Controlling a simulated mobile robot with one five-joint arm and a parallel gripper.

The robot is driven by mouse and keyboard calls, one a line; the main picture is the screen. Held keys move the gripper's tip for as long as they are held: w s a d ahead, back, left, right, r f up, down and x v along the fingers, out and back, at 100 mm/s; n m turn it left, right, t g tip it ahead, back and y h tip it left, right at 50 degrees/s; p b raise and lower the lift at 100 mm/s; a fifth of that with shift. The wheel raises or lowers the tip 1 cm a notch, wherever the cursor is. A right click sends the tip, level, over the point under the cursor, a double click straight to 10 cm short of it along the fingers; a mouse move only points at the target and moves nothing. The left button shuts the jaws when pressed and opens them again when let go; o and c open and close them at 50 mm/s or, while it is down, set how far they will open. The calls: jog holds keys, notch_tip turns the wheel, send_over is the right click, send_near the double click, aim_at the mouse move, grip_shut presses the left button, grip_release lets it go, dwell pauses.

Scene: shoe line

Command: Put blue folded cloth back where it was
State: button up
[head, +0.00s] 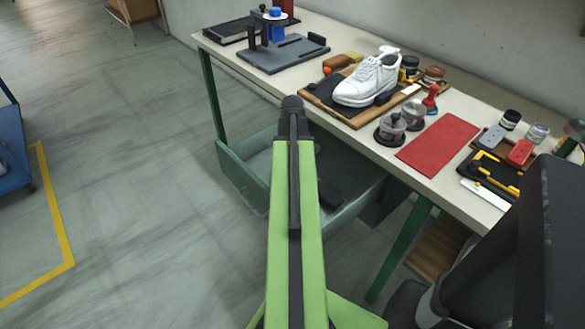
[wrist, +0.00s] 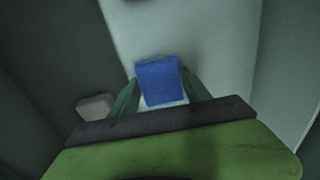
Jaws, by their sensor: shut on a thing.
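The blue folded cloth (wrist: 158,79) is between the two green fingers of my gripper (wrist: 161,88) in the wrist view. My gripper is shut on it. Below the cloth is a pale surface with dark walls around it. In the head view my green arm reaches over an open green drawer (head: 228,165) under the bench. There my gripper and the cloth are hidden behind the arm. I cannot tell whether the cloth touches the surface below.
A pale grey block (wrist: 95,105) lies left of my gripper in the wrist view. The bench (head: 345,132) holds a white shoe (head: 367,80), a red mat (head: 438,143), jars and tools. A blue cart (head: 12,150) stands far left. The floor between is clear.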

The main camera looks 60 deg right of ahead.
jog(key=shift+f, duration=0.1)
jog(key=o, duration=1.2)
notch_tip(320, 180, up, 12)
jog(key=p, duration=1.2)
